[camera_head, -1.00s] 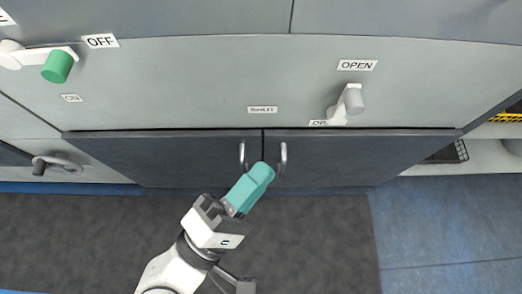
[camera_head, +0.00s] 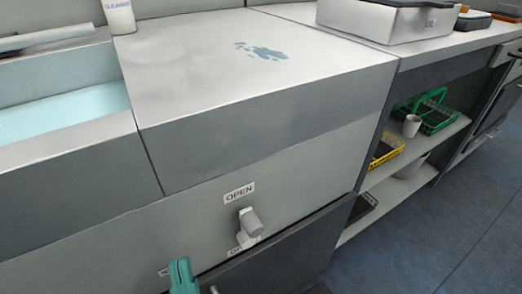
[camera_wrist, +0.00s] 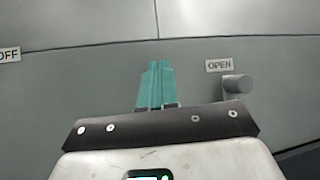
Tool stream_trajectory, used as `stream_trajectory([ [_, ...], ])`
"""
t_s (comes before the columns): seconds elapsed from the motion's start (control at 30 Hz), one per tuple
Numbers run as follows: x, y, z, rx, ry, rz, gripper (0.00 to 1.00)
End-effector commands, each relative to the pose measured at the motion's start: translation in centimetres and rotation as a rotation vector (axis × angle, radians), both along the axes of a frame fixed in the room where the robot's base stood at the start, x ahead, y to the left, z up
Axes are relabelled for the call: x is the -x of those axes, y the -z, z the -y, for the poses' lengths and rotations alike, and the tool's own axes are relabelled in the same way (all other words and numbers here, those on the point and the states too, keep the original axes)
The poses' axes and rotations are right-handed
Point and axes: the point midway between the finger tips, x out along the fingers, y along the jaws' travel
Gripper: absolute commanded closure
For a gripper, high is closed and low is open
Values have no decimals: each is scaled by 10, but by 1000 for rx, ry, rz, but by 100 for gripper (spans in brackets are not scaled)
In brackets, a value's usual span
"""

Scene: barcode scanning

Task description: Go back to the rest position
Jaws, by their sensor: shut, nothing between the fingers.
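My gripper (camera_head: 181,276) shows at the bottom of the head view, its teal fingers together and empty, in front of the grey cabinet front (camera_head: 120,236). In the wrist view the teal fingers (camera_wrist: 155,84) point at that grey panel, left of the OPEN label (camera_wrist: 219,65). A grey knob handle (camera_head: 250,223) sits below the OPEN label (camera_head: 239,192) in the head view, to the right of my gripper. The knob also shows in the wrist view (camera_wrist: 237,85). Most of my arm is out of the head view.
A counter (camera_head: 200,80) with a blue puddle (camera_head: 262,50) lies above the panel. A cleaner bottle (camera_head: 119,17) stands at its back left, beside a basin (camera_head: 60,108). Right are shelves with a green basket (camera_head: 430,117) and a yellow basket (camera_head: 384,153). Blue floor (camera_head: 440,235) is clear.

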Motion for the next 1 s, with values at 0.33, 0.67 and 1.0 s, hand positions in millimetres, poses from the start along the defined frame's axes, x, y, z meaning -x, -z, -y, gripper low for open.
stream_trajectory([
  [0.33,-46,68,15,1029,177,227,100],
  [0.67,-62,183,99,1904,103,329,100],
  [1.0,5,292,268,2639,-498,341,100],
])
